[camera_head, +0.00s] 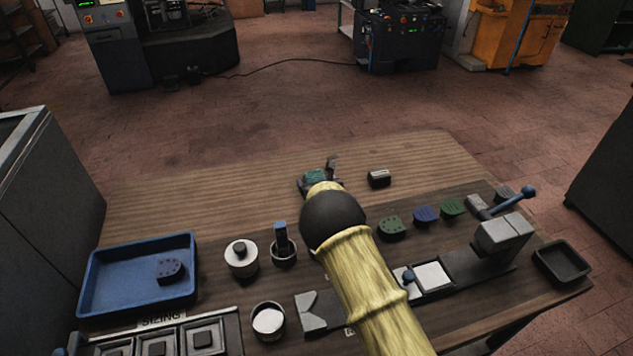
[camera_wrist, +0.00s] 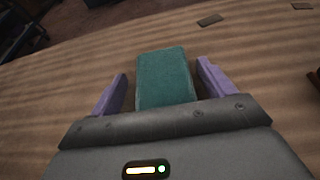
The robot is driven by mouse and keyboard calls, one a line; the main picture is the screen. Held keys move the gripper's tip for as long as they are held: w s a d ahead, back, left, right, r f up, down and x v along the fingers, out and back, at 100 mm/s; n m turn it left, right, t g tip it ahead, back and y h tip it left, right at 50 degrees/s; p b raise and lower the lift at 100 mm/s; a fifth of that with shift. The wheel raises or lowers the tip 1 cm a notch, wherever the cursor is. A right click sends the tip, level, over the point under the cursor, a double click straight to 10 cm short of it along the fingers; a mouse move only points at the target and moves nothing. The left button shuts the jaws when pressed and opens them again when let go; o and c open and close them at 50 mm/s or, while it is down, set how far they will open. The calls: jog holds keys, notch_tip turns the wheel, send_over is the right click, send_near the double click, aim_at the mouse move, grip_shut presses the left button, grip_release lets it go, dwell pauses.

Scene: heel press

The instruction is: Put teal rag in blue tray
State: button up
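The teal rag (camera_wrist: 163,80) is a flat block-like piece on the wooden table, between the purple fingers of my gripper (camera_wrist: 162,68) in the wrist view. The fingers stand apart, with a gap on the rag's left and a narrower one on its right. In the head view a bit of the rag (camera_head: 316,175) shows beyond my arm, near the table's far side; my arm hides most of my gripper (camera_head: 320,182). The blue tray (camera_head: 142,244) is at the left of the table and holds a dark heel piece (camera_head: 171,269).
A dark block (camera_head: 379,178) lies right of the rag. Between tray and arm stand a lidded pot (camera_head: 241,258), a cup with a blue-handled tool (camera_head: 283,248) and an open pot (camera_head: 268,320). Coloured heel pieces (camera_head: 391,228) and a lever press (camera_head: 500,236) are at right. The far-left tabletop is clear.

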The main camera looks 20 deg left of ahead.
jog(key=shift+r, duration=0.1)
jog(key=v, duration=1.2)
jog(key=shift+b, duration=0.4)
jog(key=shift+w, duration=0.1)
dwell(0.4)
